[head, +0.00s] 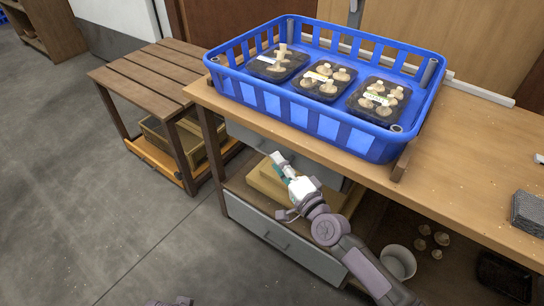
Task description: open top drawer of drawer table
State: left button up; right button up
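The drawer table (474,171) has a wooden top. Its top drawer (248,137) is a grey front just under the tabletop, partly hidden behind my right arm, and looks shut; its handle is not clearly visible. A lower grey drawer (285,246) with a bar handle looks shut. My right gripper (284,178) is in front of the table, by the lower part of the top drawer and the shelf below it. Its fingers are too small and overlapped to tell their opening or any contact. A sliver of what looks like my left gripper (169,301) shows at the bottom edge.
A blue crate (298,130) with several black mushroom trays stands on the tabletop. A slatted side table (150,70) with a box below stands left. A yellowish box (264,184) sits on the shelf. A white bowl (398,262) is lower right. The left floor is clear.

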jog(key=x, duration=0.3)
jog(key=shift+w, duration=0.1)
pick_arm(q)
jog(key=shift+w+r, duration=0.1)
jog(key=shift+r, duration=0.8)
pick_arm(e)
jog(key=shift+w+a, duration=0.15)
pick_arm(q)
jog(key=shift+f, duration=0.1)
pick_arm(e)
grip_shut()
